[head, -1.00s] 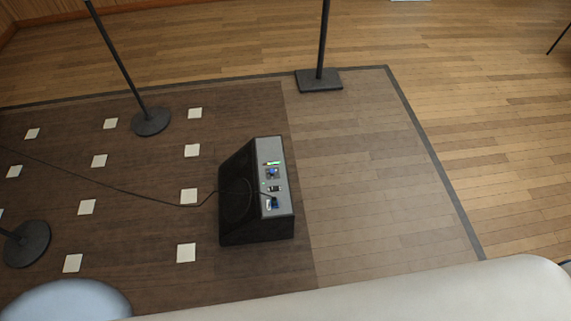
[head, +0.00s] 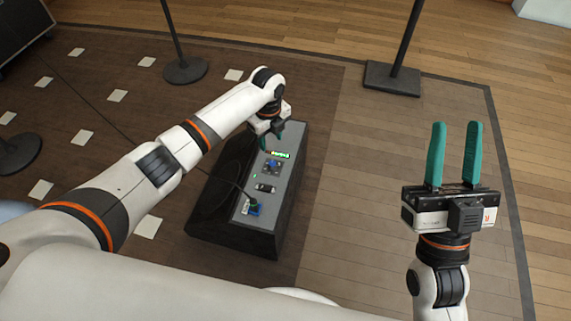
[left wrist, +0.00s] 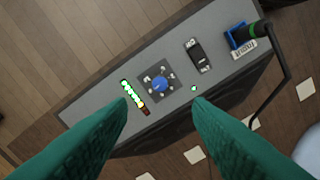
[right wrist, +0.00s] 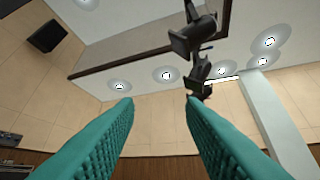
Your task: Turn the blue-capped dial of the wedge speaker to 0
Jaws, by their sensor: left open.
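The wedge speaker (head: 225,190) stands on the dark part of the floor, its grey control panel (head: 290,185) facing up. The blue-capped dial (head: 271,164) sits on a dark square plate on the panel. In the left wrist view the blue dial (left wrist: 160,84) shows with pale marks around it, too small to read. My left gripper (head: 272,140) is over the far end of the panel, fingers down, open and empty; in its wrist view the fingertips (left wrist: 160,100) lie either side of the dial, apart from it. My right gripper (head: 456,125) is raised at the right, open and empty.
The panel also has a lit level strip (head: 278,154), a black rocker switch (head: 265,188) and a blue socket (head: 253,208) with a plugged black cable. Stands with dark bases (head: 392,80) are behind. Floor right of the speaker is clear.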

